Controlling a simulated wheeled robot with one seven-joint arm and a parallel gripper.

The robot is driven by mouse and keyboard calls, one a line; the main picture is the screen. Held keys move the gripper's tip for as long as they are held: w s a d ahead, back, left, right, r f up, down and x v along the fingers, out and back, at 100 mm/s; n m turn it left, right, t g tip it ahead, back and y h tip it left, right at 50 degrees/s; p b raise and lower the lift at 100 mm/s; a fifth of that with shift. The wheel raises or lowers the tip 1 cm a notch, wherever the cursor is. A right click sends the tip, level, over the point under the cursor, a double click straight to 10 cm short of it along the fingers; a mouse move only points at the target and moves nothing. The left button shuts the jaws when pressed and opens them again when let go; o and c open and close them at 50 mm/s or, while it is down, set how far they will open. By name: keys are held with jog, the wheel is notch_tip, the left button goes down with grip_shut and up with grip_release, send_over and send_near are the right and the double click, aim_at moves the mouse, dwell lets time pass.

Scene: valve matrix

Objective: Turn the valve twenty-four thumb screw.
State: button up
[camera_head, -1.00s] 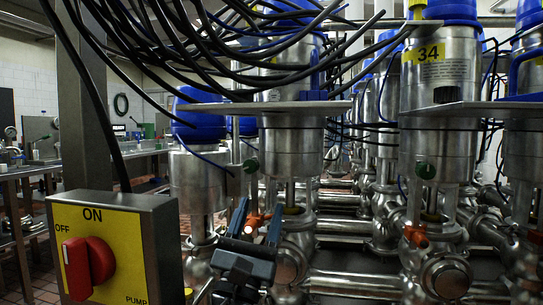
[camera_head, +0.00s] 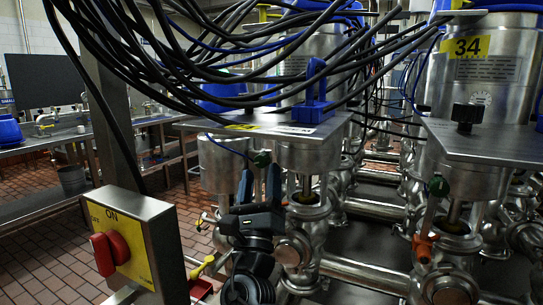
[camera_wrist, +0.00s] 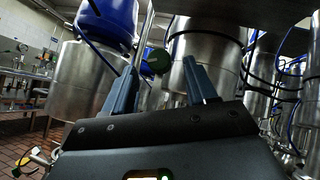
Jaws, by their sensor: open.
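A round dark green knob (camera_head: 261,158), which may be the thumb screw, sits on the front left valve under a metal plate. It also shows in the wrist view (camera_wrist: 158,61). I cannot read a number twenty-four on this valve. My gripper (camera_head: 260,180) is open and points up toward the knob from just below and in front in the head view. In the wrist view my gripper (camera_wrist: 162,72) has its two blue-grey fingers on either side of the knob in the picture. The knob appears beyond the fingertips, and I see no contact.
A valve labelled 34 (camera_head: 467,47) stands at the right with its own green knob (camera_head: 438,186) and an orange lever (camera_head: 423,248). The pump switch box (camera_head: 135,235) stands close at left. Black cables (camera_head: 230,70) hang above the metal plate (camera_head: 275,126).

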aim_at(259, 166)
jog(key=x, duration=0.4)
jog(key=shift+w+r, duration=0.3)
jog(key=shift+a, duration=0.1)
jog(key=c, duration=1)
jog(key=shift+f+m+h+b, duration=0.25)
jog(key=shift+m+h+b, duration=0.5)
jog(key=shift+b, duration=0.4)
jog(key=m+h+b, duration=0.4)
jog(key=shift+f+m, duration=0.15)
jog(key=shift+m, duration=0.1)
jog(key=m+g+h+b, duration=0.1)
jog(key=m+h+b, duration=0.1)
jog(key=m+h, duration=0.1)
jog(key=m+g+h+b, duration=0.1)
jog(key=m+h+b, duration=0.1)
jog(key=m+h, duration=0.1)
jog(key=shift+m, duration=0.3)
jog(key=shift+r+m+g+h+b, duration=0.15)
jog(key=shift+m+g+h+b, duration=0.45)
jog(key=shift+m+h, duration=0.35)
jog(key=shift+r+m+g+h+b, duration=0.15)
jog(key=shift+m+g+h+b, duration=0.5)
jog(key=shift+m, duration=0.4)
jog(key=shift+r+m+h, duration=0.1)
jog(key=shift+m+h, duration=0.15)
jog(key=shift+m, duration=0.05)
